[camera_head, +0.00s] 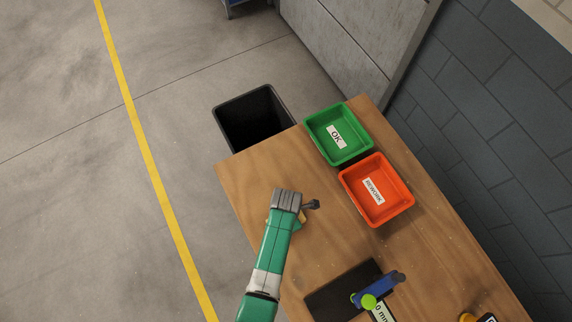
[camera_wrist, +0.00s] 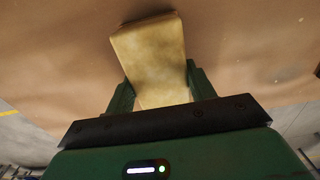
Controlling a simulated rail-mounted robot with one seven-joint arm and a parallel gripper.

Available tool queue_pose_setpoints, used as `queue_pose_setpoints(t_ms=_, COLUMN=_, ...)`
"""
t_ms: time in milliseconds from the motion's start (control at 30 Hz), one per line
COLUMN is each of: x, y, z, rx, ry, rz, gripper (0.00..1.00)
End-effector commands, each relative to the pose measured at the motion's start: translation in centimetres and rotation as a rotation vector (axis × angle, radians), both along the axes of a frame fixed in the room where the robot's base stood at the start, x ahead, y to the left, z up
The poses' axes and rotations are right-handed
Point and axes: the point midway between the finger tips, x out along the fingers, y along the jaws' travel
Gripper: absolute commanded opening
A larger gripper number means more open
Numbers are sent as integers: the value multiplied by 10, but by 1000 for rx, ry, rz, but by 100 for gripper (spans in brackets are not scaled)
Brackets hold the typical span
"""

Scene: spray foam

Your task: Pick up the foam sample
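The foam sample (camera_wrist: 150,50) is a pale yellow block with a darker end, seen in the wrist view. It lies between the two fingers of my gripper (camera_wrist: 160,84), at a slight slant. The fingers are close along both its sides, with no clear gap. I cannot tell whether they press on it or whether it is clear of the table. In the head view my gripper (camera_head: 291,201) is low over the wooden table and hides most of the sample; only small yellow parts show around it.
The wooden table (camera_head: 330,235) carries a green OK tray (camera_head: 352,156) and an orange REWORK tray (camera_head: 400,205). A small dark object (camera_head: 312,204) is right of my gripper. A dark plate (camera_head: 325,300) with a blue-green device (camera_head: 380,290) is nearer. A black bin (camera_head: 228,122) stands beyond the table.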

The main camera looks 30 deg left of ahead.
Motion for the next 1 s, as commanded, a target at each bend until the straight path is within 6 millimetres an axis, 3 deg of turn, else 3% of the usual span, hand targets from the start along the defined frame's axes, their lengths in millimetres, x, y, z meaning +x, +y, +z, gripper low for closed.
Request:
queue_pose_setpoints(t_ms=367, x=0, y=0, z=3, rx=0, ry=-1, rz=0, gripper=31)
queue_pose_setpoints(t_ms=633, x=1, y=0, z=37, rx=1, ry=-3, rz=-1, gripper=31)
queue_pose_setpoints(t_ms=1000, x=-62, y=-66, z=44, rx=0, ry=1, rz=-5, gripper=31)
